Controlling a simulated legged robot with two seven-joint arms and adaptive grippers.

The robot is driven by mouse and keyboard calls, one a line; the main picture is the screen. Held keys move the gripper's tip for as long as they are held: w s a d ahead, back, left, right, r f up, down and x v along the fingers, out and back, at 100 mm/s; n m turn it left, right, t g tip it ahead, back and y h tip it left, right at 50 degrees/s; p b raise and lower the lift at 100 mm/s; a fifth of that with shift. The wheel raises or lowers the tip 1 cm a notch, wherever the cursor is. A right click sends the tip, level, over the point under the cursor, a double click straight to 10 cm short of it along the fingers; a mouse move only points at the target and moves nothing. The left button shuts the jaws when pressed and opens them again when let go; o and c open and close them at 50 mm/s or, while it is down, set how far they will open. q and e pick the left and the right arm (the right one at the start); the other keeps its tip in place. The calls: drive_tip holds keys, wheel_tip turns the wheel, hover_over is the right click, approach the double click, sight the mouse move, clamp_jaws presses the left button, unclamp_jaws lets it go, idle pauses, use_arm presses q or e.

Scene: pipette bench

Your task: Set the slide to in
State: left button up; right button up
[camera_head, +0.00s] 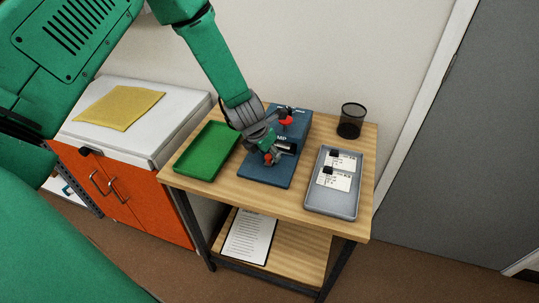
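A blue device board (257,178) lies on the wooden bench, with white lettering partly covered; I can read "MP". A red knob-like part (285,120) stands toward its back end. A dark block with a light edge (286,149) sits near the middle. I cannot tell which part is the slide or where it is set. My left gripper (270,157) reaches down over the middle of the board, its fingers hiding part of it. The fingers are too small and overlapped to tell whether they are open or touching anything. My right gripper is out of view.
A green tray (188,175) lies left of the board, and a grey tray (316,206) with labelled cards lies right. A black mesh cup (351,121) stands at the back right. An orange cabinet (128,203) with a yellow cloth (118,106) on its white top stands left of the bench.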

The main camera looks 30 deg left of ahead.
use_arm(q)
drive_tip(key=shift+s, duration=0.15)
drive_tip(key=shift+s+r, duration=0.1)
drive_tip(key=shift+r, duration=0.15)
drive_tip(key=v, duration=1.1)
drive_tip(key=shift+r, duration=0.1)
